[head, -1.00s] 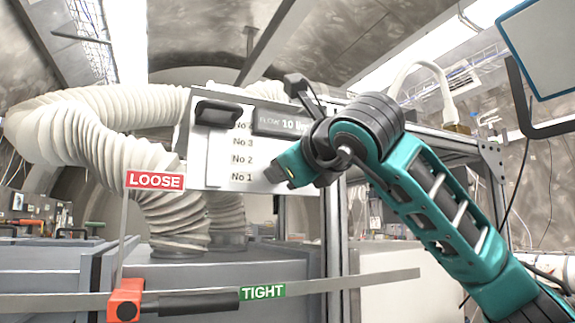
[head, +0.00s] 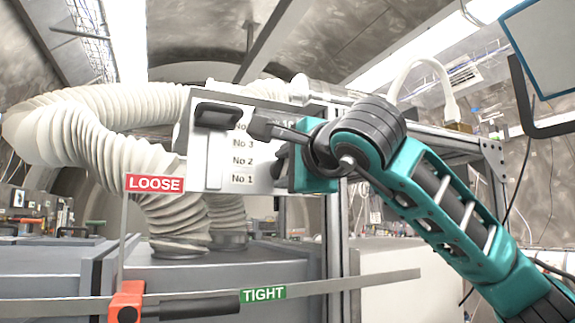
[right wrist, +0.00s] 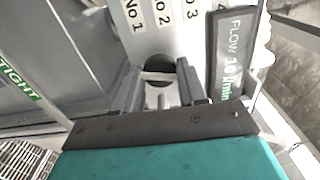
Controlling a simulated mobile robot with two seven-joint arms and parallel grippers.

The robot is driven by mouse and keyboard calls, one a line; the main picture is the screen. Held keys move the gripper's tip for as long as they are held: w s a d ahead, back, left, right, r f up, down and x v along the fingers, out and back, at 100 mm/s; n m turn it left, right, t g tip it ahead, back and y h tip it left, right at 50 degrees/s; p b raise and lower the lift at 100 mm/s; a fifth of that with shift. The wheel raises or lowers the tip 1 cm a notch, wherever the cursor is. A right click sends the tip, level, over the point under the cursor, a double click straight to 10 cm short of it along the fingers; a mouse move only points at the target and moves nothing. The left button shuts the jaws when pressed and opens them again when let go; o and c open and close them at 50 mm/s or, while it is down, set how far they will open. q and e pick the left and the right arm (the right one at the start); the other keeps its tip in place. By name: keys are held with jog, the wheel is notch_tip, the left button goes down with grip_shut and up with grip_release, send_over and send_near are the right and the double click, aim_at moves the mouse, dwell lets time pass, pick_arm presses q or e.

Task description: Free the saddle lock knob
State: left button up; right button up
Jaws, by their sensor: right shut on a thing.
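A round dark knob (right wrist: 158,66) shows on the pale panel in the right wrist view, in line with the gap between my right gripper's fingers. My right gripper (head: 283,163) is at the panel's right side, its teal body hiding part of the panel. It also shows in the right wrist view (right wrist: 161,92), shut on the knob. The exact contact is small and partly hidden. A red LOOSE sign (head: 155,183) and a green TIGHT sign (head: 263,293) stand at the lower left. An orange block (head: 125,301) sits on the bar there. My left gripper is out of view.
A dark FLOW plate (right wrist: 231,50) stands close beside my fingers. Ribbed white hoses (head: 90,105) loop behind at left. A steel post (head: 336,240) stands below my right wrist.

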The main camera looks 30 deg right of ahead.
jog(key=shift+n, duration=0.5)
jog(key=o, duration=1.1)
jog(key=shift+c, duration=0.2)
jog(key=s+b, duration=0.2)
jog(key=s, duration=1.1)
jog(key=shift+a, duration=0.4)
